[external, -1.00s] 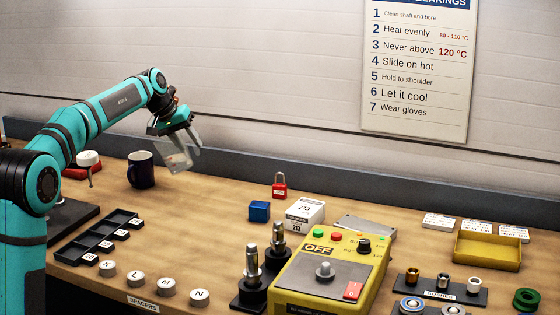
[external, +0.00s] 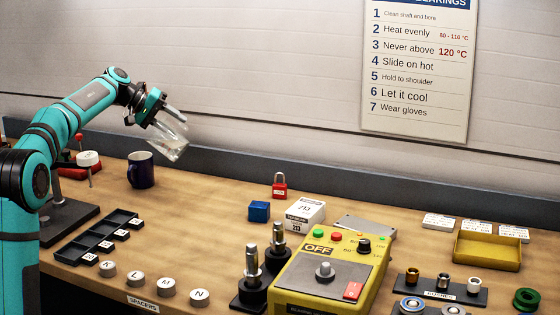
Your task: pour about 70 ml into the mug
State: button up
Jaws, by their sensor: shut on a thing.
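The dark blue mug (external: 141,171) stands upright on the bench at the left, its opening facing up. My gripper (external: 152,115) is shut on a clear, see-through vessel (external: 169,138) and holds it in the air above and to the right of the mug. The vessel is tilted, its far end pointing down and to the right. It looks apart from the mug. How much liquid it holds, and whether any is in the mug, I cannot tell.
A black tray (external: 82,252) and several labelled spacers (external: 135,279) lie in front of the mug. A blue block (external: 259,211), a red padlock (external: 280,186) and a yellow control box (external: 313,284) stand to the right. The bench just right of the mug is clear.

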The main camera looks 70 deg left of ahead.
aim_at(164, 118)
jog(key=shift+s+a+r+t+h, duration=0.3)
jog(key=shift+r+t, duration=0.1)
jog(key=shift+s+a+r, duration=0.15)
jog(key=shift+s+a, duration=0.1)
jog(key=shift+s, duration=0.1)
dwell(0.8)
jog(key=shift+s+a+r+n+t+h+b, duration=0.35)
jog(key=shift+r+t+h+b, duration=0.2)
jog(key=shift+t, duration=0.35)
dwell(1.0)
jog(key=shift+w+d+f+g+y, duration=0.35)
jog(key=shift+w+d+f+g, duration=0.15)
jog(key=shift+g, duration=0.2)
jog(key=shift+w+d+f+m+g+y, duration=0.25)
jog(key=shift+w+f+g+y, duration=0.15)
jog(key=shift+f+g, duration=0.2)
jog(key=shift+w+d+f+m+g+y, duration=0.1)
jog(key=shift+w+d+f+g+y, duration=0.15)
jog(key=shift+f+g+y, duration=0.25)
jog(key=shift+w+d+f+m+g+y, duration=0.25)
jog(key=shift+w+f+g+y, duration=0.1)
jog(key=shift+f+g, duration=0.35)
jog(key=shift+f, duration=0.1)
